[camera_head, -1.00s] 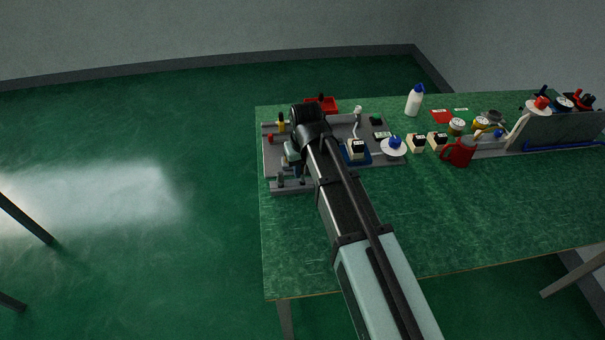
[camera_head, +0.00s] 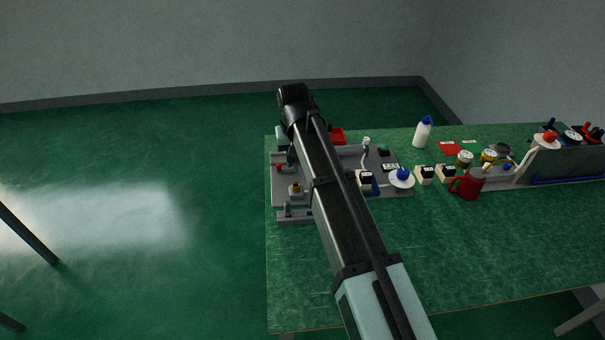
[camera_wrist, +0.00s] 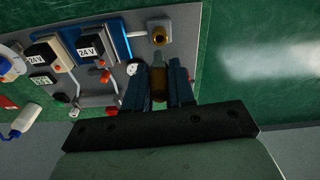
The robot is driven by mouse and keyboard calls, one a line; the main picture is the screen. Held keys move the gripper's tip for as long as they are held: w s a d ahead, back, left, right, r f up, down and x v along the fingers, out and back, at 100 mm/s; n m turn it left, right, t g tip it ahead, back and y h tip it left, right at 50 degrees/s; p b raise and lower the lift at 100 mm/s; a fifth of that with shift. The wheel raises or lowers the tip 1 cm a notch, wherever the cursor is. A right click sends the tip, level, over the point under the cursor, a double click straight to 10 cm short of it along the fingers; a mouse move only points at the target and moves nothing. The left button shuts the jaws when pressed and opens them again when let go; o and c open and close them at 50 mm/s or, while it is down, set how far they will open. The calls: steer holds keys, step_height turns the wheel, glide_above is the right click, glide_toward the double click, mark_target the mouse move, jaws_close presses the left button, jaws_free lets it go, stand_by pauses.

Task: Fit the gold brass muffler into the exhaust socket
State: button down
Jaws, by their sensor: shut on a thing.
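In the wrist view my gripper (camera_wrist: 158,68) is shut on the brass muffler (camera_wrist: 159,88), a dark gold-brown piece between its two dark fingers. A gold ring-shaped fitting on a grey block, which looks like the exhaust socket (camera_wrist: 161,33), is beyond the fingertips at the board's edge. The muffler and the fitting are apart in that picture; the height between them is hard to tell. In the head view the fitting (camera_head: 297,188) shows left of my arm, and my arm hides the muffler.
The grey board (camera_head: 345,160) carries 24 V blocks (camera_wrist: 88,47), a blue frame (camera_wrist: 124,40) and small red parts. A red bin (camera_head: 338,136), a white bottle (camera_head: 422,132) and a red jug (camera_head: 468,184) stand on the green table (camera_head: 470,260). The table front is clear.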

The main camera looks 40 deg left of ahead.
mark_target(296, 169)
steer(key=shift+w+a+r+m, duration=0.1)
steer(key=shift+w+a+m, duration=0.1)
steer(key=shift+m, duration=0.55)
steer(key=shift+w+a+f+m, duration=0.1)
steer(key=shift+w+m, duration=0.05)
steer(key=shift+m, duration=0.55)
steer(key=shift+w+a+r+m, duration=0.1)
steer(key=shift+w+m, duration=0.1)
steer(key=shift+m, duration=0.55)
steer(key=shift+f, duration=2.9)
steer(key=shift+f, duration=1.65)
steer(key=c, duration=0.9)
jaws_free()
steer(key=shift+r, duration=0.1)
steer(key=r, duration=0.4)
steer(key=s+r, duration=0.1)
steer(key=r, duration=0.8)
steer(key=shift+s+d+r, duration=0.25)
steer(key=shift+d, duration=0.15)
